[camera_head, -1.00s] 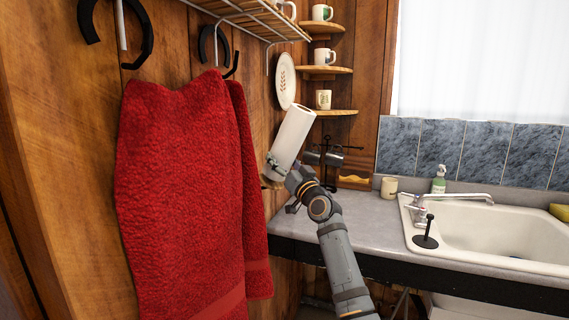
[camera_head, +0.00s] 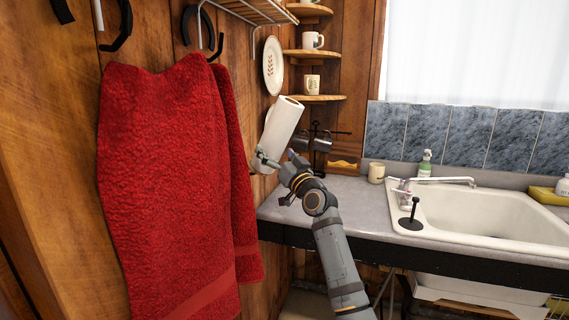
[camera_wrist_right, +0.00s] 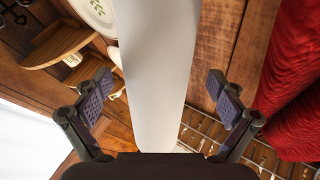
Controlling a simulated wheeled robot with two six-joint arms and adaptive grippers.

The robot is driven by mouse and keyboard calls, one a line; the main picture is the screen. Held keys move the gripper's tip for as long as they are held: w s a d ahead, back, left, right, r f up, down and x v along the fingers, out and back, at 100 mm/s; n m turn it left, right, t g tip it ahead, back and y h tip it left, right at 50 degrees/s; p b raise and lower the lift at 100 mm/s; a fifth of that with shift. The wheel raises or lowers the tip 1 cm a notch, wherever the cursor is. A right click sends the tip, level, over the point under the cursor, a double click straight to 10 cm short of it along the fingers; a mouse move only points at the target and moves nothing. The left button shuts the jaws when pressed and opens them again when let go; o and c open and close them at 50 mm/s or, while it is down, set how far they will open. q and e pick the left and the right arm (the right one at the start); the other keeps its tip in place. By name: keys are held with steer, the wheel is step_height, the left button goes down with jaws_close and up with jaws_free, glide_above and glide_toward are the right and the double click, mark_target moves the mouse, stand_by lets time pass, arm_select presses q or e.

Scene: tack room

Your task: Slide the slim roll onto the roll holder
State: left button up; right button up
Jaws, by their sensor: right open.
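The slim roll (camera_head: 282,125), a white cylinder, is tilted in front of the wooden wall, right of the red towel. It also shows in the right wrist view (camera_wrist_right: 157,75), running lengthwise between the fingers. My right gripper (camera_head: 280,161) is at its lower end, fingers spread. In the right wrist view the right gripper (camera_wrist_right: 160,95) shows a gap on either side of the roll. What bears the roll is hidden. A black upright post on a round base (camera_head: 411,222), perhaps the roll holder, stands at the sink's left edge with nothing on it. My left gripper is not in view.
A red towel (camera_head: 175,180) hangs close on the left. A black mug stand (camera_head: 318,140) is behind the roll. Corner shelves (camera_head: 322,98) hold mugs, and a plate (camera_head: 273,66) is on the wall. The counter (camera_head: 345,202) is clear in front.

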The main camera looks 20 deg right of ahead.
steer(key=v, duration=0.9)
steer(key=shift+s, duration=0.1)
